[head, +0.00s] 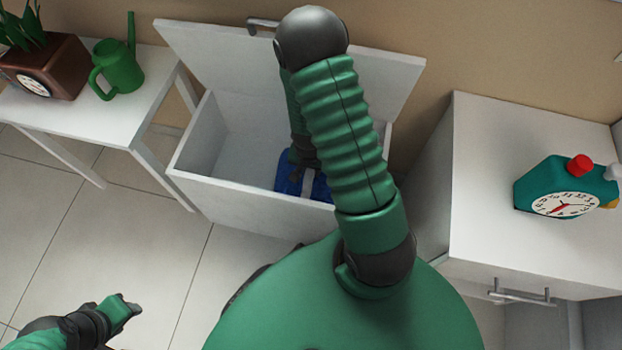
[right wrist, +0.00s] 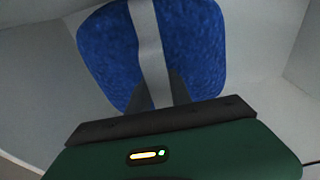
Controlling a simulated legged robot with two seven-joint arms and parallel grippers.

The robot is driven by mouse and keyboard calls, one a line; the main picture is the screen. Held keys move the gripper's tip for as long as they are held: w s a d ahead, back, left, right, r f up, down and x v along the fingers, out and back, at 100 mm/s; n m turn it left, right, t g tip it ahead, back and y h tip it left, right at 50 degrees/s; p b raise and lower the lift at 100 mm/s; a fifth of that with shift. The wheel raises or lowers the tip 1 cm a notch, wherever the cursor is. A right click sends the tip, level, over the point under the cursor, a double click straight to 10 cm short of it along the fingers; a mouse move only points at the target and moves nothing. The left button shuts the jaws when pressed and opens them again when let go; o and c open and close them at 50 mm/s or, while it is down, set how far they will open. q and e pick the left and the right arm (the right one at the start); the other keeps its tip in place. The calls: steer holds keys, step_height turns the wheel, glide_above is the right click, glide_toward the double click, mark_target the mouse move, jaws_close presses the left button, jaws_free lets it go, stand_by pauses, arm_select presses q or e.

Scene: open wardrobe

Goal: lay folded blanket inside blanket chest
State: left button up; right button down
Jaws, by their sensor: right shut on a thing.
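The blanket chest (head: 240,207) is a white box with its lid (head: 205,55) raised at the back. The folded blanket (head: 288,183) is blue and lies low inside the chest, mostly hidden behind my right arm in the head view. In the right wrist view the blue blanket (right wrist: 195,50) has a grey strap across it. My right gripper (right wrist: 160,98) reaches down into the chest and is shut on the blanket at the strap. My left gripper (head: 131,306) is at the lower left, above the floor and away from the chest; its jaws are too small to judge.
A white table (head: 75,115) at the left holds a green watering can (head: 118,68) and a brown planter (head: 45,68) with a clock face. A white cabinet (head: 490,150) at the right holds a teal jug (head: 545,185) with a clock face. The left part of the chest is empty.

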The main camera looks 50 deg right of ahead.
step_height(320, 180, down, 6)
steer(key=b, duration=0.3)
steer(key=shift+r, duration=0.45)
steer(key=shift+f, duration=0.1)
steer(key=c, duration=1.2)
jaws_free()
steer(key=shift+o, duration=0.2)
steer(key=r+p, duration=0.2)
steer(key=r, duration=0.2)
steer(key=a+r+p, duration=0.1)
steer(key=r+p, duration=0.2)
steer(key=r, duration=0.1)
steer(key=s+r+p, duration=0.1)
steer(key=r+p, duration=0.2)
steer(key=r, duration=0.1)
steer(key=shift+a+r, duration=0.1)
steer(key=shift+a, duration=0.2)
steer(key=w+a+r+n+t+y, duration=0.1)
steer(key=a+r+n, duration=1.1)
steer(key=a+r, duration=0.3)
steer(key=shift+a+r+n+t, duration=0.3)
steer(key=shift+a+r+t, duration=0.1)
steer(key=shift+r, duration=0.15)
